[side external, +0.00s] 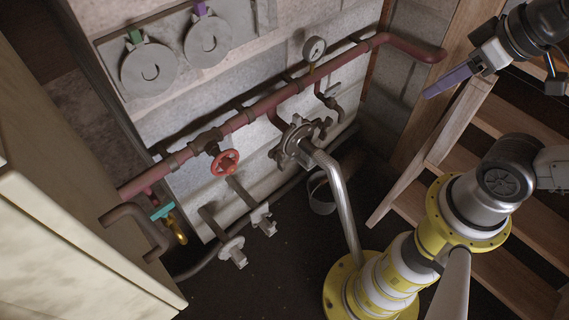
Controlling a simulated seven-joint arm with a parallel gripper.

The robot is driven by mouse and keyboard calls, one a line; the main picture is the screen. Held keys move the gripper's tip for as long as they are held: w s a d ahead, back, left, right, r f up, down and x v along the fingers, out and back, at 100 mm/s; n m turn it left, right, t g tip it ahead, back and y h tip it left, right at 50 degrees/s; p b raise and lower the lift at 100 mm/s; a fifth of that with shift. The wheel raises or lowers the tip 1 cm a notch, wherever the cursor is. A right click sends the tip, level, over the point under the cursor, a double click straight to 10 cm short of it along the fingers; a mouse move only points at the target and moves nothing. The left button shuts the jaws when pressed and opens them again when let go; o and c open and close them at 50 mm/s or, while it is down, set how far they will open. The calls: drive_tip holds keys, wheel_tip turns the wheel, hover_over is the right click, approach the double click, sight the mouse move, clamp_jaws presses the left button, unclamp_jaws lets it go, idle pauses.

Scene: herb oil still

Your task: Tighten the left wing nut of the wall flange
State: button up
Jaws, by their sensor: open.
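My gripper (452,82) is at the upper right, well apart from the flange. A long purple finger points left and down from its dark body. It is open, and nothing shows held in it.
A red pipe (265,105) with a gauge (314,49) and a red handwheel (225,162) crosses the wall. Grey brackets (232,250) jut out below. A pale cabinet (70,250) fills the left; wooden steps (510,120) stand right. Dark floor (280,275) lies open between.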

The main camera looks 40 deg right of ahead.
drive_tip(key=w+a+r+n+t+y, duration=0.1)
drive_tip(key=w+a+r+t, duration=0.15)
drive_tip(key=w, duration=0.35)
drive_tip(key=w+a+r+n+t+y, duration=0.1)
drive_tip(key=w+a+r+y, duration=0.15)
drive_tip(key=w, duration=0.25)
drive_tip(key=m+g+h, duration=0.1)
drive_tip(key=m+h, duration=0.1)
drive_tip(key=h, duration=0.1)
hover_over(283, 154)
drive_tip(key=d, duration=0.3)
wheel_tip(283, 154, down, 17)
drive_tip(key=shift+w+a+f+g+h, duration=0.1)
drive_tip(key=shift+a+f+g, duration=0.45)
drive_tip(key=shift+f, duration=3.9)
drive_tip(key=shift+w+a+f+g+h, duration=0.15)
drive_tip(key=shift+a+f+g, duration=0.45)
drive_tip(key=shift+f, duration=3.85)
drive_tip(key=shift+w+a+f+g, duration=0.1)
drive_tip(key=shift+a+f+g, duration=0.45)
drive_tip(key=shift+f, duration=3.9)
